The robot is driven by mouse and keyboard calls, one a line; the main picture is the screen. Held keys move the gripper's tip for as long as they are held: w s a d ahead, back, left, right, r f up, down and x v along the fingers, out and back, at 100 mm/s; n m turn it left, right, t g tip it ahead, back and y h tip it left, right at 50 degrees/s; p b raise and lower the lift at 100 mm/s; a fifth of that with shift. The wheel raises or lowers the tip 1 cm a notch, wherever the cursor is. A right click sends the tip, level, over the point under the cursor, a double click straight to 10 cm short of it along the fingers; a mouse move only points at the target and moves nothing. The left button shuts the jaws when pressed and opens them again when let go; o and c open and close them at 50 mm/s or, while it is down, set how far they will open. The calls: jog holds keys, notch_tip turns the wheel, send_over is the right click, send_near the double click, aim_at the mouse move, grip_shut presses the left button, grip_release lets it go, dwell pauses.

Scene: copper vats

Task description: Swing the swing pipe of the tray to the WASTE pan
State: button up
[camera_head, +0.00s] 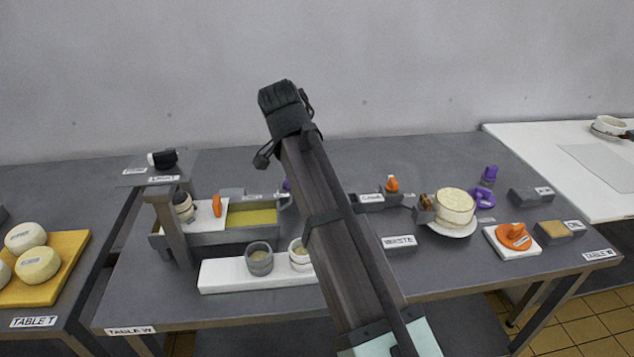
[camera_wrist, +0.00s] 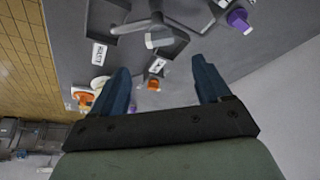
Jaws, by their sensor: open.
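The tray (camera_head: 215,238) with yellow-green liquid stands left of centre in the head view. Its grey swing pipe (camera_wrist: 150,24) shows at the top of the wrist view, with a pale end block (camera_wrist: 158,39) over or beside a dark pan (camera_wrist: 170,48); the head view hides most of it behind my arm. The WASTE label (camera_head: 398,241) is right of my arm and reads upside down in the wrist view (camera_wrist: 99,53). My gripper (camera_wrist: 160,64) is open and empty, fingers apart, with the pipe beyond the fingertips. I cannot tell its exact height.
A white block (camera_head: 225,276) with cups stands in front of the tray. Cheeses stand on a yellow board (camera_head: 45,280) at far left.

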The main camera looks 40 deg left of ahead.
jog(key=shift+v, duration=1.75)
